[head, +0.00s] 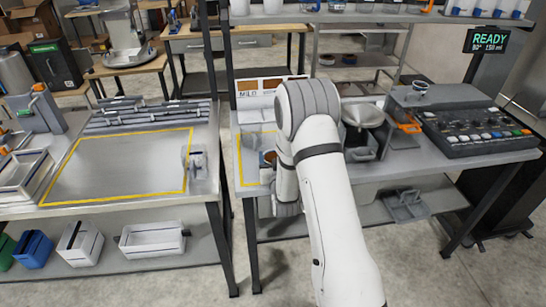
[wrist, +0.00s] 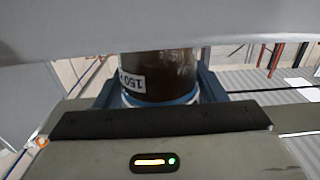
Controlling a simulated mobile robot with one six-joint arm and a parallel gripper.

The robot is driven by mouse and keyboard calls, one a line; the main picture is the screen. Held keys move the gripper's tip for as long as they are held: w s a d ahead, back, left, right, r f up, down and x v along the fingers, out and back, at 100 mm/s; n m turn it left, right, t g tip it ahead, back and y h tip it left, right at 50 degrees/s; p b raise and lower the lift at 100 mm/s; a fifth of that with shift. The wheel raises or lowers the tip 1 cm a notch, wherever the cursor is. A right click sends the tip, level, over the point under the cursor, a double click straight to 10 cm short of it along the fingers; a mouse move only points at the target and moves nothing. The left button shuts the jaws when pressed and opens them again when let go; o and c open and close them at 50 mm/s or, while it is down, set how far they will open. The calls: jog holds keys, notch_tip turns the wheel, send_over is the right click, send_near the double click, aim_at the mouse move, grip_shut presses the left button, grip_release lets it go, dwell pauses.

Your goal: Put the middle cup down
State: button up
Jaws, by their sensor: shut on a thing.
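A cup with a dark brown body, a white label reading 150 and a blue band low down shows in the wrist view (wrist: 178,75). My gripper (wrist: 160,90) is shut on it, with a blue finger at each side. The upper part of the cup is hidden by a wide grey surface across the top of the wrist view. In the head view a small part of a brown and blue cup (head: 268,158) shows just left of my arm, over the right bench. My arm hides most of the gripper there. I cannot tell whether the cup's base touches anything.
The left bench has a yellow-outlined clear area (head: 115,170). A sign (head: 490,41) reads READY. A gap separates the two benches. White bins (head: 152,241) sit below the left bench.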

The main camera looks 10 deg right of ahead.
jog(key=shift+f, duration=0.15)
jog(key=o, duration=1.2)
